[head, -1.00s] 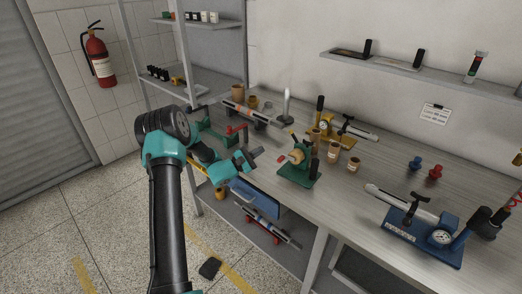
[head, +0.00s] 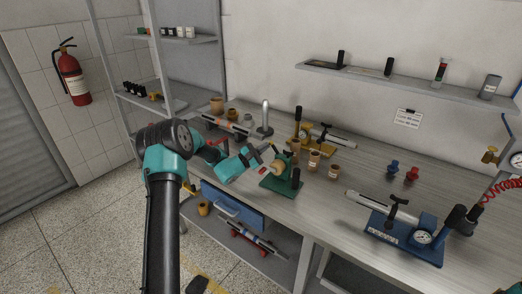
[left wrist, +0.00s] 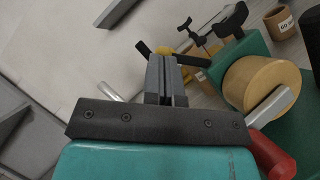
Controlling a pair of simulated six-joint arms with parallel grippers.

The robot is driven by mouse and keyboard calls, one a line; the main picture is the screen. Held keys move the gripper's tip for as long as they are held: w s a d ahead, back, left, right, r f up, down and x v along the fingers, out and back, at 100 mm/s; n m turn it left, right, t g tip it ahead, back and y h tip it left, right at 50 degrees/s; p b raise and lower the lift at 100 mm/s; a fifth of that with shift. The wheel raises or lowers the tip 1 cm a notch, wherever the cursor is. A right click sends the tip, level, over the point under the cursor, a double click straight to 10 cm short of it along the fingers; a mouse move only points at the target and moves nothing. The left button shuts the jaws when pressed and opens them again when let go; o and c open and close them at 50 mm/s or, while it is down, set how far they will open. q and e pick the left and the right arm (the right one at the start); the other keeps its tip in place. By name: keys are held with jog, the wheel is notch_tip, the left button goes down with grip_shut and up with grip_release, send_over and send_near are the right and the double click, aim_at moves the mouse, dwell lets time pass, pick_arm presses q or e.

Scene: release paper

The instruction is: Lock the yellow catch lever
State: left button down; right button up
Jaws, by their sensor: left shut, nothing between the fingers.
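The green bench device (head: 284,186) with a tan roller (head: 278,167) stands near the front edge of the bench. It also shows at the right of the left wrist view, with its roller (left wrist: 262,84), a silver bar (left wrist: 270,106) and a red handle (left wrist: 272,156). My left gripper (head: 264,150) is shut and empty, just left of the roller; its closed fingers (left wrist: 161,66) fill the middle of the left wrist view. A small yellow part (left wrist: 164,50) on a black bar shows behind the fingertips. I cannot tell if it is the catch lever.
A yellow device with a gauge (head: 303,133) stands behind, near several brown jars (head: 314,160). A metal post (head: 265,117) stands behind my gripper. The middle front of the bench is clear.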

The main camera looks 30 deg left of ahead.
pick_arm(q)
jog(key=shift+d+r+m+g, duration=0.15)
jog(key=shift+r+m+g, duration=0.2)
jog(key=shift+m, duration=0.55)
jog(key=m+g, duration=0.1)
jog(key=m, duration=0.1)
jog(key=d+r+m+g, duration=0.1)
jog(key=m, duration=0.1)
jog(key=d+m+g, duration=0.1)
jog(key=m+g, duration=0.1)
jog(key=shift+d+r, duration=0.25)
jog(key=shift+r, duration=0.1)
jog(key=v, duration=1.4)
jog(key=shift+f, duration=0.35)
